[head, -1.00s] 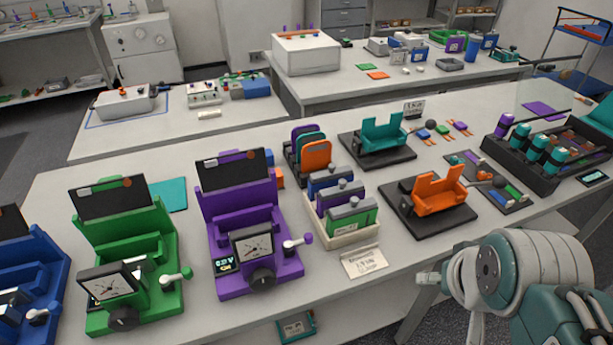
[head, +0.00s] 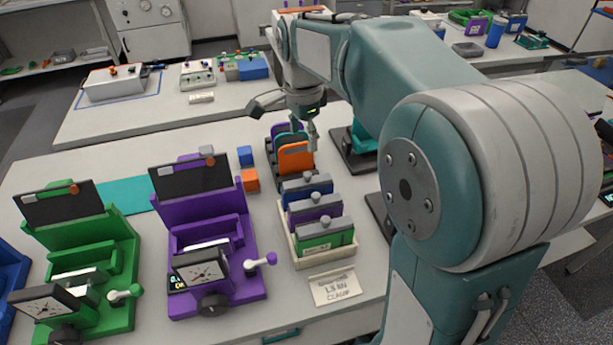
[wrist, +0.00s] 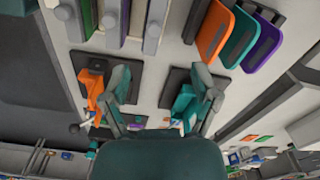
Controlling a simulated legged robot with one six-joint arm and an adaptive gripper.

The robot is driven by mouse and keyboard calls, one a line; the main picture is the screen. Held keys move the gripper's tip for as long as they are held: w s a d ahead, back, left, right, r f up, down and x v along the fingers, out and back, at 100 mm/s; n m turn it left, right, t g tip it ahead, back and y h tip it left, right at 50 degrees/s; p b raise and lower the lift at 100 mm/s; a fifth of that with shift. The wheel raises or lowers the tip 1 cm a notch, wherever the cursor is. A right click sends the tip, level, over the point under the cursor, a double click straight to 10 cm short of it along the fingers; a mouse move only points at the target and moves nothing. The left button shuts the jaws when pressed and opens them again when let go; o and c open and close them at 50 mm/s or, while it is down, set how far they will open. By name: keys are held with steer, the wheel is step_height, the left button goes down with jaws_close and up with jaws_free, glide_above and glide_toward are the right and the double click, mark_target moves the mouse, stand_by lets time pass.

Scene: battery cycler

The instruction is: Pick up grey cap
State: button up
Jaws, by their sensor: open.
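Three upright modules, blue, purple and green, stand in a cream tray (head: 291,243), each with a grey top piece and knob: the blue one's grey cap (head: 311,178), the purple one's grey cap (head: 321,198) and the green one's grey cap (head: 325,222). Which one is meant I cannot tell. In the wrist view grey knobbed tops (wrist: 152,30) show at the upper left. My gripper (head: 284,125) is open and empty, above and behind the tray, near the rack of coloured plates. Its spread fingers also show in the wrist view (wrist: 161,85), apart from the caps.
A dark rack holds orange (head: 295,158), teal and purple plates beyond the tray. Purple (head: 215,245) and green (head: 80,260) machines stand to the left. My arm hides much of the right bench.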

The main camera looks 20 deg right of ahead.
mark_target(308, 173)
step_height(308, 173, down, 5)
steer(key=shift+a+r, duration=0.15)
steer(key=shift+d+f, duration=0.35)
steer(key=shift+f, duration=0.3)
steer(key=f, duration=0.4)
steer(key=shift+s+d+f, duration=0.1)
steer(key=shift+s+f, duration=0.15)
steer(key=shift+s, duration=0.05)
steer(key=shift+f, duration=0.2)
steer(key=c, duration=0.9)
